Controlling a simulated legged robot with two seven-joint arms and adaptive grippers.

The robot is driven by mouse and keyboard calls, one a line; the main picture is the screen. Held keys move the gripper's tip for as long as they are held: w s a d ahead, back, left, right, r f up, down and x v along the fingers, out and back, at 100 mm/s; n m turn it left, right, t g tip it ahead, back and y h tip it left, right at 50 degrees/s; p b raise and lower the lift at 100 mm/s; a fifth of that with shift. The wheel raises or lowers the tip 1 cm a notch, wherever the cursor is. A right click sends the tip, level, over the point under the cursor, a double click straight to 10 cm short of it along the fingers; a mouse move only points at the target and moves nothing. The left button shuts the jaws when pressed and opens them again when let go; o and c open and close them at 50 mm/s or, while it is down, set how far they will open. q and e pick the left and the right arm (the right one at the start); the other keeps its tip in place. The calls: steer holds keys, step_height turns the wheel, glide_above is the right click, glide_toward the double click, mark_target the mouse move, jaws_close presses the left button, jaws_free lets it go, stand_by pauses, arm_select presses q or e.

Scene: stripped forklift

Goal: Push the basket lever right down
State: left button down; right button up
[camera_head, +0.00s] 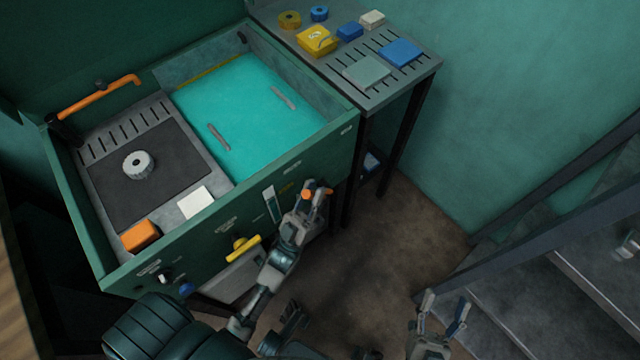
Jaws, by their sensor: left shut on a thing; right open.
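The lever (306,194) shows as small orange parts on the front of the green machine (342,150), at its right end. My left gripper (314,189) reaches across the front panel and is shut on this orange lever. Its fingers hide most of the lever, so its angle is hard to tell. My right gripper (444,306) is open and empty, low at the right over the floor, apart from the machine.
The machine's open top has a turquoise tank (250,110) and a grey plate with a white knob (138,164). A yellow handle (242,249) sticks out of the front panel. A slotted side table (420,75) holds several small parts. Metal stairs (560,290) rise at the right.

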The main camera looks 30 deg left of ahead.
arm_select(q)
steer(key=shift+s+f, duration=0.25)
arm_select(e)
steer(key=shift+s+r, duration=0.15)
steer(key=shift+s, duration=0.15)
steer(key=shift+w, duration=0.1)
arm_select(q)
steer(key=c, duration=1.2)
jaws_free()
steer(key=shift+o, duration=1.1)
steer(key=shift+s+r, duration=0.1)
steer(key=v, duration=1.2)
